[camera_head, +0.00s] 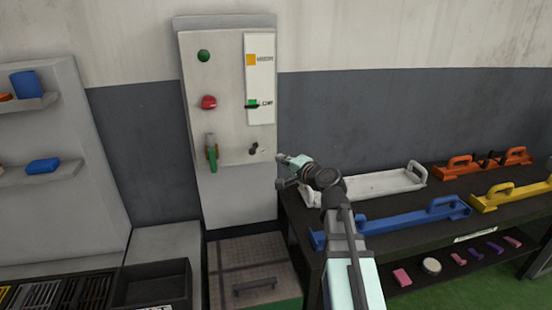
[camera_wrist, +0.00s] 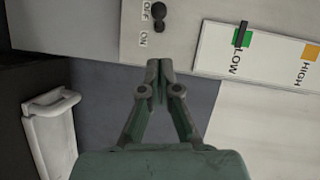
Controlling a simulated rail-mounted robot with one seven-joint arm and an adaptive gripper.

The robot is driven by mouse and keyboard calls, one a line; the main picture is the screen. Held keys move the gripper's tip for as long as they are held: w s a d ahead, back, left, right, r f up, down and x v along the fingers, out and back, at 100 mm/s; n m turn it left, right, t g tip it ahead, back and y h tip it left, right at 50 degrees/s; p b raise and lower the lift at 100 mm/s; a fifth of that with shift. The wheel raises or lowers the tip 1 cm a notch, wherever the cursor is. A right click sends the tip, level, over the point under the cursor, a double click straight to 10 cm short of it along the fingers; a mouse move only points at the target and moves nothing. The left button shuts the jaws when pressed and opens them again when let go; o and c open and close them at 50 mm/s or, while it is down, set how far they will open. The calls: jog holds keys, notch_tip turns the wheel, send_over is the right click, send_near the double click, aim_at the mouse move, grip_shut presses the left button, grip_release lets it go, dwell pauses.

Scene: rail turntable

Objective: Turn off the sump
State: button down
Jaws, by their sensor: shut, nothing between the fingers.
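The pale control panel (camera_head: 230,120) hangs on the back wall in the head view. A small dark toggle switch (camera_head: 253,148) sits at its lower right; in the wrist view the switch (camera_wrist: 159,18) is beside the OFF and ON labels. I cannot tell for certain which way it is set. A level strip (camera_head: 261,85) has an orange HIGH mark and a green LOW mark, with a black pointer at LOW. My gripper (camera_head: 282,157) is shut and empty, just right of the panel; in the wrist view its fingertips (camera_wrist: 160,66) point toward the switch, apart from it.
A grated cover with a handle (camera_head: 254,286) lies below. A dark table (camera_head: 300,215) with white, blue, orange and yellow handled trays stands right. Shelves are left.

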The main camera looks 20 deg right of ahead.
jog(key=shift+a+v, duration=0.2)
jog(key=shift+v, duration=0.7)
jog(key=shift+a+v, duration=0.15)
jog(key=shift+v, duration=0.8)
jog(key=shift+s, duration=0.15)
